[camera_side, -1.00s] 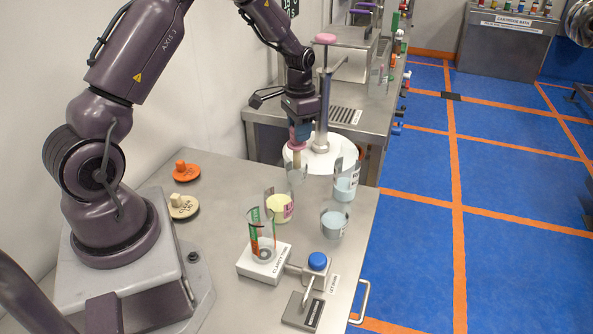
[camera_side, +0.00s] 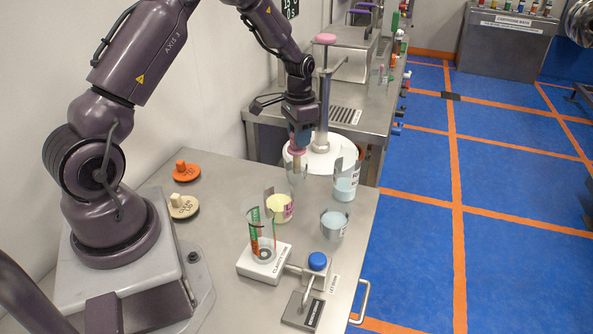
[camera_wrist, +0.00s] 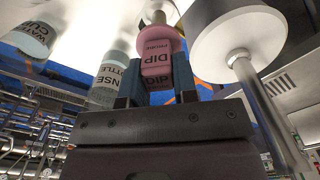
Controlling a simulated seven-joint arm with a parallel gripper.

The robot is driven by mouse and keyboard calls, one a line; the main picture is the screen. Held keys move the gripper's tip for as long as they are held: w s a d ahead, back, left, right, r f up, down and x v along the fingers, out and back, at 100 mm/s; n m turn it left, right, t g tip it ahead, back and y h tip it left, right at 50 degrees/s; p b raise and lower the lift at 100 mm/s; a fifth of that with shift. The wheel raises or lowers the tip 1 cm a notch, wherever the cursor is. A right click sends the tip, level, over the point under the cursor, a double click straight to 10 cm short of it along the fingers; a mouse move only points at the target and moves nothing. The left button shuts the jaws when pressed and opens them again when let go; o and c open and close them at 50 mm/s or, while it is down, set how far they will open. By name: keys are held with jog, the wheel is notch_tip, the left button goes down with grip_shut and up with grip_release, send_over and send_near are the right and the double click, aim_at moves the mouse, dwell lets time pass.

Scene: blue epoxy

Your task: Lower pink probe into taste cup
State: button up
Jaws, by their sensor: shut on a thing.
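My gripper (camera_side: 299,145) is shut on the pink probe (camera_wrist: 155,50), which reads "DIP PROBE" in the wrist view. In the side view the probe (camera_side: 297,153) hangs roughly upright, with its pale lower end at the mouth of a clear cup (camera_side: 297,177). I cannot tell how deep the tip sits inside. No label on that cup can be read. A cup with yellow liquid and a pink label (camera_side: 280,208) stands just in front. I cannot tell from lettering which one is the taste cup.
A rinse bottle (camera_side: 346,187) and a water cup (camera_side: 334,224) with pale blue liquid stand to the right. A glass cylinder (camera_side: 256,231) stands on a white base in front. A round white plate with a post (camera_side: 335,152) is close behind my gripper.

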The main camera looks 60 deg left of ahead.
jog(key=shift+f, duration=1.1)
dwell(0.3)
jog(key=o, duration=1)
